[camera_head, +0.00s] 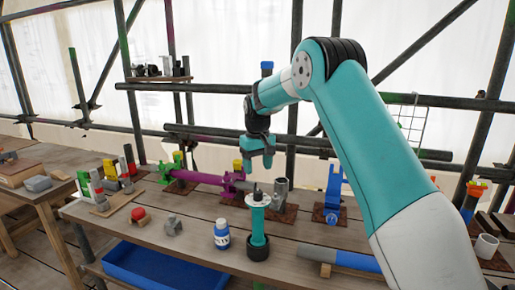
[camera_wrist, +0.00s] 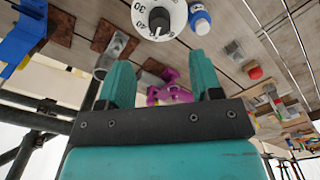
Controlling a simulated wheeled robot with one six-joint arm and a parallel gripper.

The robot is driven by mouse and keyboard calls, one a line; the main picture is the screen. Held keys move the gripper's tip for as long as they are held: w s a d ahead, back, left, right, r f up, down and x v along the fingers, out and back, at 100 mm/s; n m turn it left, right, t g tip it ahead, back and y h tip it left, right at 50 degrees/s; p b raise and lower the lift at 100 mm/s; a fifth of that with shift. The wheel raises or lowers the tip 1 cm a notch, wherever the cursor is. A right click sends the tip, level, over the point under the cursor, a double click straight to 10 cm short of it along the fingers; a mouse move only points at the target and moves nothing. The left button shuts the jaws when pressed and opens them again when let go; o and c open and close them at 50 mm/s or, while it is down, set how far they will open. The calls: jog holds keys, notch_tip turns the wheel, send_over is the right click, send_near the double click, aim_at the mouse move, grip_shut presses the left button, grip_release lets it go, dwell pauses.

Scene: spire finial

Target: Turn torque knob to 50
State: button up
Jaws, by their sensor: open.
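The torque knob (camera_wrist: 159,19) is a black knob with a white pointer line, in the middle of a white numbered dial (camera_wrist: 176,20) at the top of the wrist view. The pointer points down in that view; some numbers are cut off, so I cannot tell its reading. In the head view the dial (camera_head: 258,201) tops an upright teal tool (camera_head: 258,226) in a black foot on the bench. My gripper (camera_head: 260,165) is above and behind it, apart from the knob. Its two teal fingers also show in the wrist view (camera_wrist: 162,72), open and empty.
A grey pipe piece (camera_head: 281,190) and a purple clamp assembly (camera_head: 205,178) are close behind. A blue bracket (camera_head: 332,195) stands to the right. Scaffold poles cross behind the bench (camera_head: 190,232).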

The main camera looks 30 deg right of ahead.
notch_tip(320, 180, up, 8)
jog(key=b, duration=0.1)
jog(key=shift+a+r, duration=0.15)
dwell(0.5)
